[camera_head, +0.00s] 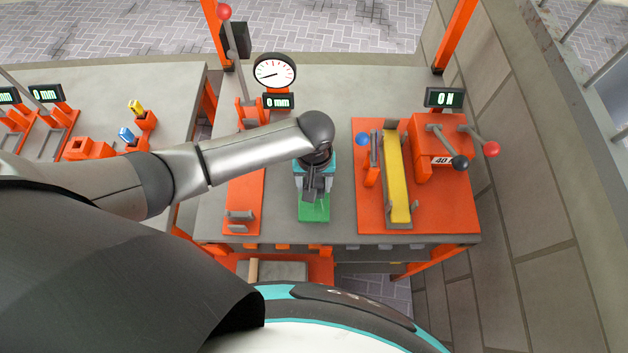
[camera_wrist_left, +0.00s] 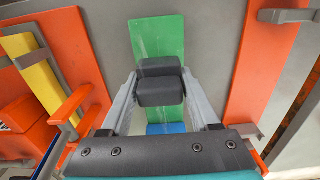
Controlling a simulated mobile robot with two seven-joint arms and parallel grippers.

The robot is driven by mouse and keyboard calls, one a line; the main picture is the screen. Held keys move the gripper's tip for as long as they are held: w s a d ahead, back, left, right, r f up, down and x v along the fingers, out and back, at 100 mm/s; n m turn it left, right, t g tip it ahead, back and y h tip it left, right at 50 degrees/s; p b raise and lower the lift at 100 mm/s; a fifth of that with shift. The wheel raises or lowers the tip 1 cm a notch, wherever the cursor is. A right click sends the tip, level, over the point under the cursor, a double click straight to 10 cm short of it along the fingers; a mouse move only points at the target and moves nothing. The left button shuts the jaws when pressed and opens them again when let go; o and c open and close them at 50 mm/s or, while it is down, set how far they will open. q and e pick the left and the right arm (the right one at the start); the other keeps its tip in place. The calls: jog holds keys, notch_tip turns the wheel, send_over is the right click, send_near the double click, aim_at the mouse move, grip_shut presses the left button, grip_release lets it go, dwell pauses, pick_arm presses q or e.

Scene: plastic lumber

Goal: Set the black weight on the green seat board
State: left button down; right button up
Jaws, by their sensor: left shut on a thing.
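The green seat board (camera_head: 314,212) lies on the grey bench in the head view, and it also shows in the left wrist view (camera_wrist_left: 157,36). My left gripper (camera_head: 315,193) is over this board, pointing down. In the wrist view the gripper (camera_wrist_left: 161,92) is shut on the black weight (camera_wrist_left: 160,93), a dark block between its two fingers. The weight appears in front of the green board. I cannot tell whether it touches the board or hangs just above it. My right gripper is not in view.
An orange fixture with a yellow board (camera_head: 397,180) and levers stands to the right. An orange plate (camera_head: 243,190) with a dial gauge (camera_head: 274,72) behind it lies to the left.

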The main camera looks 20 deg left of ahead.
pick_arm(q)
jog(key=shift+f+b, duration=0.65)
jog(key=shift+f, duration=0.8)
dwell(0.5)
jog(key=shift+c, duration=1.8)
grip_release()
jog(key=o, duration=0.3)
jog(key=shift+o, duration=0.3)
jog(key=shift+f, duration=0.1)
notch_tip(320, 180, up, 5)
jog(key=p, duration=0.6)
jog(key=shift+r+p, duration=0.35)
jog(key=shift+r, duration=0.7)
